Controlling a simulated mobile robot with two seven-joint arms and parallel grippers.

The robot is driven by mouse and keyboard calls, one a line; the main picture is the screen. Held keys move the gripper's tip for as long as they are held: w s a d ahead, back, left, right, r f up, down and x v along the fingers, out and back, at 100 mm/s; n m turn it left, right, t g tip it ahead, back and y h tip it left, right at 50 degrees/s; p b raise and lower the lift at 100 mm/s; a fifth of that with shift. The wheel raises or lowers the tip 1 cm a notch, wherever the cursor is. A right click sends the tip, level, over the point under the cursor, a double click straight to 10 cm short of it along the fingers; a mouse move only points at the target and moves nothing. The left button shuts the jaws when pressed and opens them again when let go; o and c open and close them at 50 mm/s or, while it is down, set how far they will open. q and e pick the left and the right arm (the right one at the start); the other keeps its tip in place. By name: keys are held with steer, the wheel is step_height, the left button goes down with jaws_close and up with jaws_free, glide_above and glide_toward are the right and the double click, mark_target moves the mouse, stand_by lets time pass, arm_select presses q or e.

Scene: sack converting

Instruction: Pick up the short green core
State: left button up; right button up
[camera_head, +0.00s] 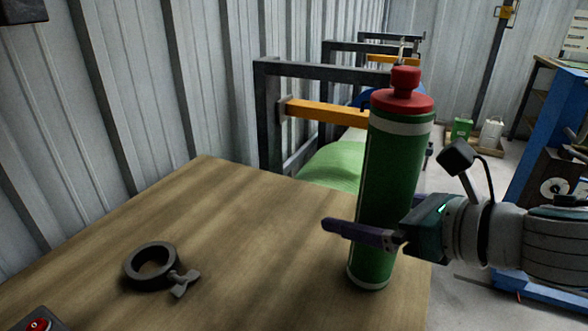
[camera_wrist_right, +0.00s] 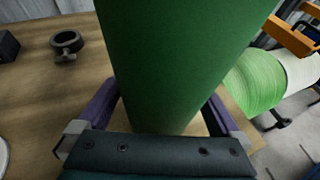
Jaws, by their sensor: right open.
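A tall dark green cylinder (camera_head: 388,165) with white bands and a red knobbed top stands upright near the right edge of the wooden table. I see no plain short green core that I can tell for sure. My right gripper (camera_wrist_right: 160,108) is open, with its purple fingers on either side of the cylinder's lower part. In the head view one finger crosses in front of the cylinder and the other is hidden behind it. The cylinder (camera_wrist_right: 180,60) fills the middle of the right wrist view; I cannot tell whether the fingers touch it. My left gripper is not in view.
A dark ring clamp (camera_head: 150,265) lies on the table (camera_head: 240,235) at the left. A box with a red button (camera_head: 40,322) is at the lower left corner. Behind the table are a light green roll (camera_head: 333,167) and a dark frame with orange bars (camera_head: 325,113). The table's middle is clear.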

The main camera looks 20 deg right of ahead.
jaws_close()
stand_by(0.9)
